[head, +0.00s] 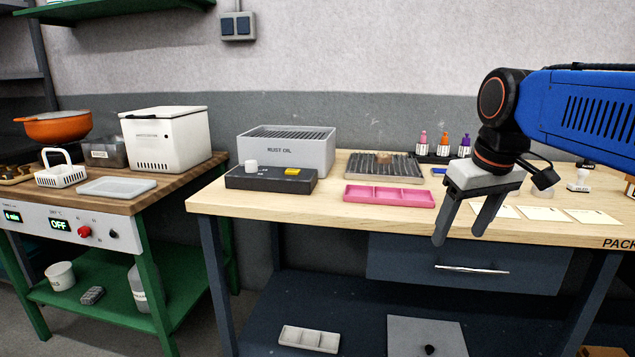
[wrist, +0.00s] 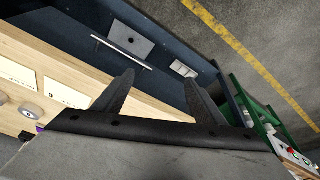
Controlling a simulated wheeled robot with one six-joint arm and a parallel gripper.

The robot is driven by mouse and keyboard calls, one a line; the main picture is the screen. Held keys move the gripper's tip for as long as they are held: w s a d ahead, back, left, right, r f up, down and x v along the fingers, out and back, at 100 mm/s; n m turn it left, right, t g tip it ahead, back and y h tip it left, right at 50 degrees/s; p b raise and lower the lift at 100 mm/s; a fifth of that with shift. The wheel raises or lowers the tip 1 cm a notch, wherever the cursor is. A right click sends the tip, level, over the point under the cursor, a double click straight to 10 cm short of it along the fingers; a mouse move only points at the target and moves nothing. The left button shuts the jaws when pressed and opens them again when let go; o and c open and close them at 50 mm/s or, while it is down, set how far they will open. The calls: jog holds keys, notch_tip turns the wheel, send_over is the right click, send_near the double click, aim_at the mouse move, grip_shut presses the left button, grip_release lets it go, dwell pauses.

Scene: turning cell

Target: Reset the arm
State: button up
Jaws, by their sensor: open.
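My gripper (head: 459,235) hangs from my blue arm at the right of the head view. Its two fingers are apart and nothing is between them. It is in front of the wooden workbench (head: 260,203), with the fingertips beside its front edge. In the wrist view my gripper (wrist: 160,82) also shows both fingers spread and empty. Beyond them are the bench's dark drawer front and lower shelf.
A pink tray (head: 389,205), a black block (head: 270,188), a grey box (head: 287,150) and a ribbed plate (head: 380,165) stand on the bench. White cards (head: 545,214) lie right of the gripper. A green-framed table (head: 140,200) stands left. Floor shows in the wrist view.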

jog(key=s+d+f+m+t, duration=0.1)
jog(key=s+f+m, duration=0.2)
jog(key=s+f, duration=1.2)
notch_tip(320, 180, down, 4)
jog(key=shift+s+d+f+t, duration=0.1)
jog(key=shift+s+d+t, duration=0.05)
jog(key=shift+d+t, duration=0.2)
